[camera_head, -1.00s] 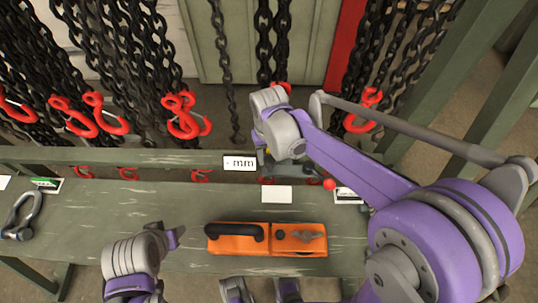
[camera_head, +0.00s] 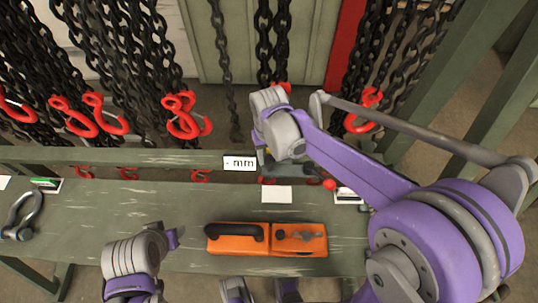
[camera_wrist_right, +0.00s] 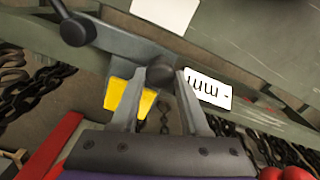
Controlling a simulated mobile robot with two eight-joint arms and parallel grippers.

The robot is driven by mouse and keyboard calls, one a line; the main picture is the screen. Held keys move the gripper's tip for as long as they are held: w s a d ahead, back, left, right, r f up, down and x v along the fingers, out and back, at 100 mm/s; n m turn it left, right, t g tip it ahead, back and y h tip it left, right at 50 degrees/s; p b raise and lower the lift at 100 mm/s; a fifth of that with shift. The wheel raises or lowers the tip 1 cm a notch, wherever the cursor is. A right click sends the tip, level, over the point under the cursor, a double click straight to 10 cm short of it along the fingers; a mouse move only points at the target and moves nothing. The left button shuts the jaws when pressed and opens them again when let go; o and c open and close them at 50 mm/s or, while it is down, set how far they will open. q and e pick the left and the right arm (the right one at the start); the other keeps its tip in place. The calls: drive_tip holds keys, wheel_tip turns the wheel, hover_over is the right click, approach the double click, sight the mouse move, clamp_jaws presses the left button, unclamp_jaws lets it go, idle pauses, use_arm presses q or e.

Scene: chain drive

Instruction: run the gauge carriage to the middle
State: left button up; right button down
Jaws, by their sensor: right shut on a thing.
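The gauge carriage shows as a grey block (camera_head: 285,163) at the bench's back rail, partly hidden by my right wrist. A white readout (camera_head: 239,163) beside it reads "- mm"; it also shows upside down in the right wrist view (camera_wrist_right: 208,89). In that view my right gripper (camera_wrist_right: 160,85) is shut on a dark round knob (camera_wrist_right: 160,72) between its fingertips. A yellow piece (camera_wrist_right: 117,94) sits by the left finger. In the head view the right fingertips are hidden behind the wrist. My left gripper (camera_head: 176,238) is over the bench's front part, its jaw opening unclear.
An orange tool case with a black handle (camera_head: 238,243) lies on the green bench (camera_head: 120,205). A grey shackle (camera_head: 22,215) lies at the far left. A red ball (camera_head: 329,184) and white cards stand near the rail. Black chains with red hooks (camera_head: 183,118) hang behind it.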

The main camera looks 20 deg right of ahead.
idle(0.4)
hover_over(238, 165)
idle(0.3)
drive_tip(key=shift+c, duration=2)
unclamp_jaws()
wheel_tip(238, 165, up, 11)
drive_tip(key=shift+p, duration=0.45)
drive_tip(key=shift+f, duration=0.1)
